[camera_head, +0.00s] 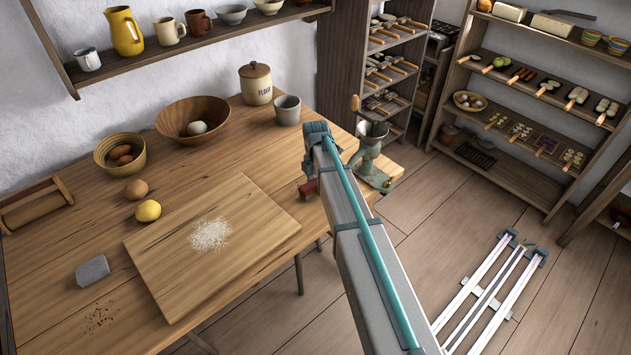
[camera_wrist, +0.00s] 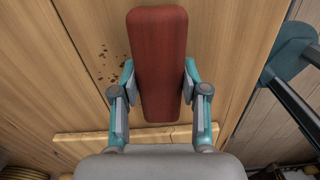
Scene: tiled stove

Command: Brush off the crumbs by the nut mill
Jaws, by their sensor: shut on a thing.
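The nut mill (camera_head: 370,153), a green metal grinder with a hopper and crank, stands at the table's right end, just right of my gripper. My gripper (camera_head: 309,183) is low over the table there. It is shut on a red-brown wooden block, probably a brush (camera_head: 308,189); no bristles show. In the wrist view this block (camera_wrist: 158,60) is upright between both fingers. Dark crumbs (camera_wrist: 108,62) lie on the planks left of it. In the head view the spot by the mill is partly hidden by my arm.
A cutting board (camera_head: 165,290) with a pale flour-like heap lies front centre. A grey cup (camera_head: 287,110) and flour jar (camera_head: 256,85) stand behind my gripper. The table's right edge is close.

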